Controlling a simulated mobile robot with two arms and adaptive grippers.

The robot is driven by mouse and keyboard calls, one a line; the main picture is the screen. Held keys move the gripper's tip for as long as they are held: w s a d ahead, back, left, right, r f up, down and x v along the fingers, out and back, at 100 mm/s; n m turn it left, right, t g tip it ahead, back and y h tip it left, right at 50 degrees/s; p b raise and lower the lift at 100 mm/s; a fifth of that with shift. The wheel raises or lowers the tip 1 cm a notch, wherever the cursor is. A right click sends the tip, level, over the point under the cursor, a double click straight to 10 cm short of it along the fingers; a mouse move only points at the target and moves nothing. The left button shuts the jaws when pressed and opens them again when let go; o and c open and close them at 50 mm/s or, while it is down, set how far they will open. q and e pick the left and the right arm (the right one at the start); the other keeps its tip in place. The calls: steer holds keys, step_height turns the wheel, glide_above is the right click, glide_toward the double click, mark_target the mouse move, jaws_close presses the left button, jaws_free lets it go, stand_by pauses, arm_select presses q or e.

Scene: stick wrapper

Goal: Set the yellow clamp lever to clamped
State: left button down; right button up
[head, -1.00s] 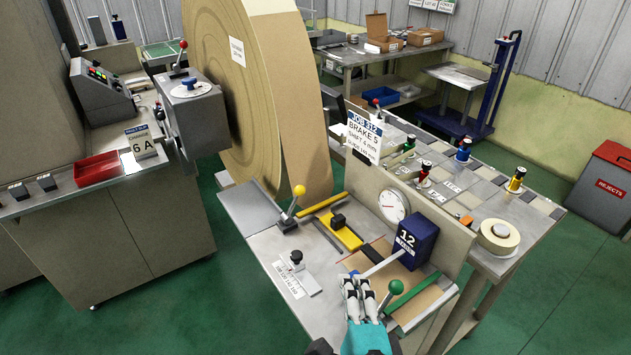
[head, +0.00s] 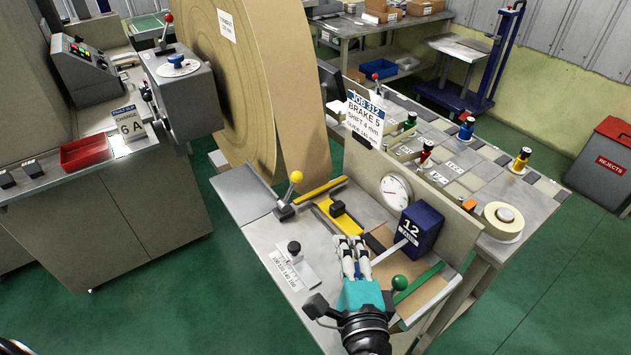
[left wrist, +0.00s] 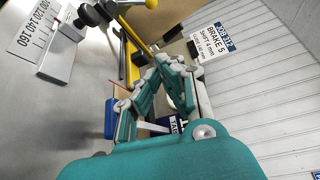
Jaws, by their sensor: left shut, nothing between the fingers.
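The yellow clamp lever (head: 295,177) has a yellow ball on a thin rod. It stands tilted slightly right on a dark base, near the back left of the grey work plate (head: 264,235) in the head view. My left gripper (head: 352,242) is shut and empty over the plate, to the right of and nearer than the lever, and apart from it. In the left wrist view the gripper (left wrist: 172,65) points toward the yellow bar and the job sign. My right gripper is not in view.
A black-knobbed slide (head: 293,248) with a scale lies left of my gripper. A yellow bar (head: 347,225) lies beyond it. A large paper roll (head: 235,90) rises behind.

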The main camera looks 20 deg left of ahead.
mark_target(291, 190)
arm_select(q)
steer(key=p+x, duration=0.1)
steer(key=x, duration=0.5)
steer(key=p+x, duration=0.1)
steer(key=x, duration=0.5)
steer(key=p+x, duration=0.2)
steer(key=x, duration=0.4)
steer(key=shift+a+r, duration=0.2)
steer(key=shift+r, duration=0.05)
steer(key=shift+w+a+p, duration=0.35)
steer(key=shift+w+p, duration=0.05)
steer(key=shift+w, duration=0.05)
steer(key=shift+s+a+r+p, duration=0.25)
steer(key=shift+s+a+p, duration=0.55)
steer(key=shift+s+a, duration=0.5)
steer(key=shift+s, duration=0.1)
steer(key=shift+w+f, duration=0.1)
